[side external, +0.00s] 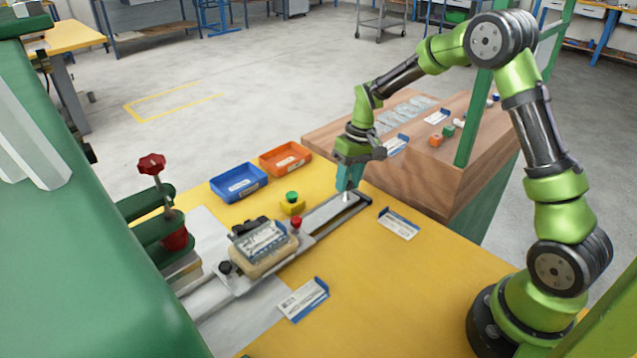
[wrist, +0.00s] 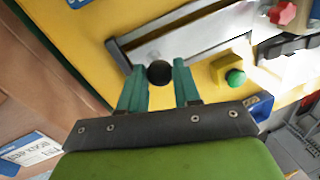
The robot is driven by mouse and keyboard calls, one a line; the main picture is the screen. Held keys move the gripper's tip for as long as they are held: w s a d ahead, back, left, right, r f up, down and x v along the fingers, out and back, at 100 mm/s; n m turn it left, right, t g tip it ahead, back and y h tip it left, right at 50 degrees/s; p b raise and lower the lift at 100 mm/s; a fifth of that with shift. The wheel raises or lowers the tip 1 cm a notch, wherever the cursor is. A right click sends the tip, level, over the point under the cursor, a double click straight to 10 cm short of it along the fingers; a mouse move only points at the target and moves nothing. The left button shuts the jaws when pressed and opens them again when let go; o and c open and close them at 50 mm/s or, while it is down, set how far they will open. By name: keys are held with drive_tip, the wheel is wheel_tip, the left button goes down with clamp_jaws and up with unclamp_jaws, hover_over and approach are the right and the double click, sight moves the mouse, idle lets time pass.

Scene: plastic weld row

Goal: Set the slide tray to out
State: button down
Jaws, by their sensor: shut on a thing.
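The slide tray (side external: 325,214) is a long grey plate in a rail on the yellow table; its bare end also shows in the wrist view (wrist: 205,38). A dark round knob (wrist: 159,73) stands near the tray's right end. My gripper (side external: 348,188) points down there, and in the wrist view its teal fingers (wrist: 157,80) are shut on the knob, one on each side. In the side view the fingers hide most of the knob. A beige fixture (side external: 263,252) with a clear-topped part sits toward the left end of the rail.
A red knob (side external: 296,222) and a green button on a yellow box (side external: 292,203) stand beside the rail. Blue (side external: 238,184) and orange (side external: 286,160) bins lie behind. The green press with a red handwheel (side external: 152,163) is at left.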

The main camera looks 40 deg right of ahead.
drive_tip(key=shift+w+d+r, duration=0.1)
drive_tip(key=shift+d, duration=0.35)
drive_tip(key=c, duration=1.1)
unclamp_jaws()
drive_tip(key=shift+o, duration=1.5)
drive_tip(key=shift+a, duration=0.15)
drive_tip(key=d+r, duration=0.3)
drive_tip(key=r, duration=1.3)
drive_tip(key=shift+s+r, duration=0.3)
drive_tip(key=shift+s, duration=0.1)
drive_tip(key=shift+d, duration=0.1)
